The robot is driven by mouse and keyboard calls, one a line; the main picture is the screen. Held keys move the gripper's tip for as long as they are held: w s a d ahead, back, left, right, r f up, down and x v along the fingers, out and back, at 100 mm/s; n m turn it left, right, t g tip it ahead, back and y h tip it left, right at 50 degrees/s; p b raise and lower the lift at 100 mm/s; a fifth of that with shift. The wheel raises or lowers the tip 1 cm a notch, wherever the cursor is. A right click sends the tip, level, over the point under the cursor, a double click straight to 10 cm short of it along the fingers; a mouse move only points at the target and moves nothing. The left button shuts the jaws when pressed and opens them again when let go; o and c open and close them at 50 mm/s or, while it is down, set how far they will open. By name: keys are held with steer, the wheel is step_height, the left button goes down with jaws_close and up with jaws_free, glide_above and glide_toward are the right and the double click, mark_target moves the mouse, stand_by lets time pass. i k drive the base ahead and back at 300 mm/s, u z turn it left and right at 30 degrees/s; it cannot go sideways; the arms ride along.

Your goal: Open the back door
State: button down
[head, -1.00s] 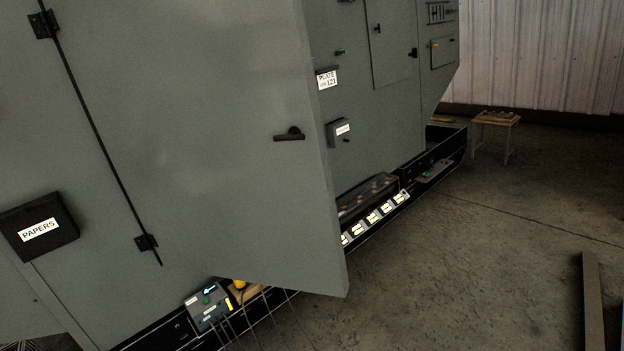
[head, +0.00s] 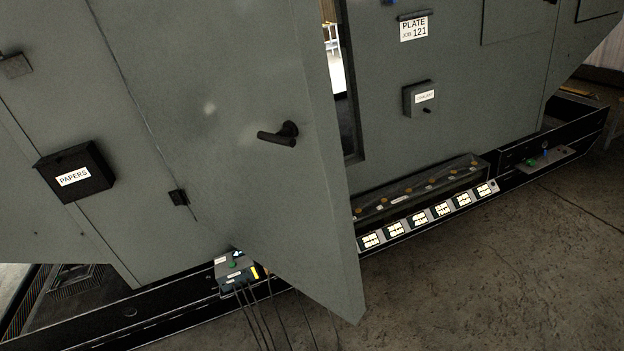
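The back door (head: 240,165) is a grey panel hinged on its left side in the head view. It stands ajar, swung out from the grey enclosure wall (head: 440,150). A dark opening with a bright strip shows behind its right edge. A black lever handle (head: 278,134) sits on its outer face near the free edge. One black hinge (head: 179,197) shows at the lower left. My gripper is not in the picture, so I cannot see its fingers.
A black PAPERS box (head: 76,174) is on the wall at left. A row of labelled plates (head: 418,222) lies along the base ledge. The concrete floor (head: 480,290) at lower right is clear.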

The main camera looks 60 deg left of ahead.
mark_target(204, 77)
steer(key=u, duration=0.4)
steer(key=i, duration=1.35)
steer(key=u, duration=0.45)
